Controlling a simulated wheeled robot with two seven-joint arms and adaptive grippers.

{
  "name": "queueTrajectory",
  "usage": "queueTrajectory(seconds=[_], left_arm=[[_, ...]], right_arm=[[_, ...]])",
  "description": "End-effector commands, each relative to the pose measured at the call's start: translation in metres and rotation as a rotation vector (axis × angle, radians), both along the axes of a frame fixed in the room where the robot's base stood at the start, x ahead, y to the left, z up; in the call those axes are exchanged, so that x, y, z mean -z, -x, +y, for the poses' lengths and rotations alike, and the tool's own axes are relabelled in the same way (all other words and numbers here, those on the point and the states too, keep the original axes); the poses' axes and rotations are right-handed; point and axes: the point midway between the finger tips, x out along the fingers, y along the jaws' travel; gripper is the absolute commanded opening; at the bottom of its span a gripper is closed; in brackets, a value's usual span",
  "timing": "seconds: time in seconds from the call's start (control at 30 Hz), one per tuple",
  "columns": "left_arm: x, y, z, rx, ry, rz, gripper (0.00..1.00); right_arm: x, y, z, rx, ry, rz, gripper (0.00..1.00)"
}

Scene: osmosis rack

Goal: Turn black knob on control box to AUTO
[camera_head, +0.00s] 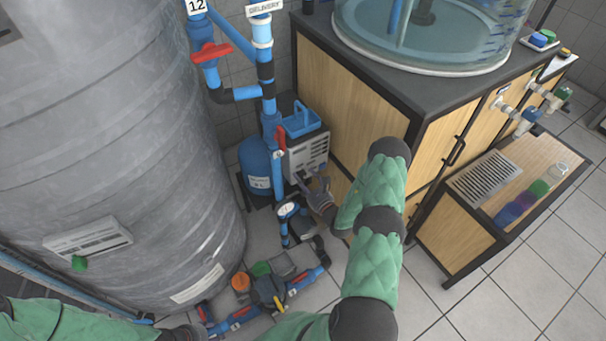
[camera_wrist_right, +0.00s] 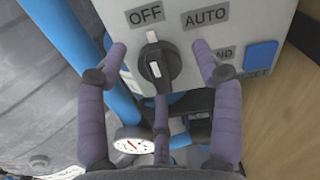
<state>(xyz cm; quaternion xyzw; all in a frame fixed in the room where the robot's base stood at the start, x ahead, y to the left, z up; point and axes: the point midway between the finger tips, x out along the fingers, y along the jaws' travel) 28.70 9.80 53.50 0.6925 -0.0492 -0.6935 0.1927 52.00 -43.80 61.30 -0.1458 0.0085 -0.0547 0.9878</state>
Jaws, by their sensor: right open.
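The control box (camera_head: 307,155) is a pale grey box low beside the wooden cabinet; its panel also shows in the right wrist view (camera_wrist_right: 178,42). The black knob (camera_wrist_right: 158,67) has a white pointer tip that points up, nearer the OFF label (camera_wrist_right: 145,14) than the AUTO label (camera_wrist_right: 205,15). A third label at the right is partly hidden by a finger. My right gripper (camera_wrist_right: 160,52) is open, with its purple-grey fingers on either side of the knob and apart from it. In the head view my right gripper (camera_head: 316,190) is at the box front. My left gripper is out of view.
A large grey tank (camera_head: 110,130) fills the left. A wooden cabinet (camera_head: 365,100) stands right of the box. Blue pipes (camera_head: 267,85) and a round gauge (camera_head: 288,209) are close to the box. A blue button (camera_wrist_right: 261,55) is at the panel's right.

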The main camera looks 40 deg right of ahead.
Motion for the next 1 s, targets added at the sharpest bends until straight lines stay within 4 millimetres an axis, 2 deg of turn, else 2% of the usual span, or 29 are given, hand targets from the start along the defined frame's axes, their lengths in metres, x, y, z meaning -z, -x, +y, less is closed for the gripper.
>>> queueTrajectory(seconds=[0.27, 0.47, 0.5, 0.77, 1.0], left_arm=[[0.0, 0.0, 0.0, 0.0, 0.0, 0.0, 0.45], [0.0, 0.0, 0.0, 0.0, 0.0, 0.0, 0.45], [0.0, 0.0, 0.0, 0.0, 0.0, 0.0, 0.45], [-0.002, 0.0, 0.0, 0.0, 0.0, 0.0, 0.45], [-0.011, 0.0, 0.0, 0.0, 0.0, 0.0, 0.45]], right_arm=[[0.0, 0.0, 0.001, 0.0, 0.0, 0.0, 0.66], [0.0, 0.0, 0.001, 0.0, 0.0, 0.0, 0.13], [0.0, 0.0, 0.001, 0.0, 0.0, 0.0, 0.1], [-0.001, -0.001, 0.001, 0.0, -0.012, -0.002, 0.1], [-0.003, -0.001, 0.001, -0.001, -0.107, -0.014, 0.1]])
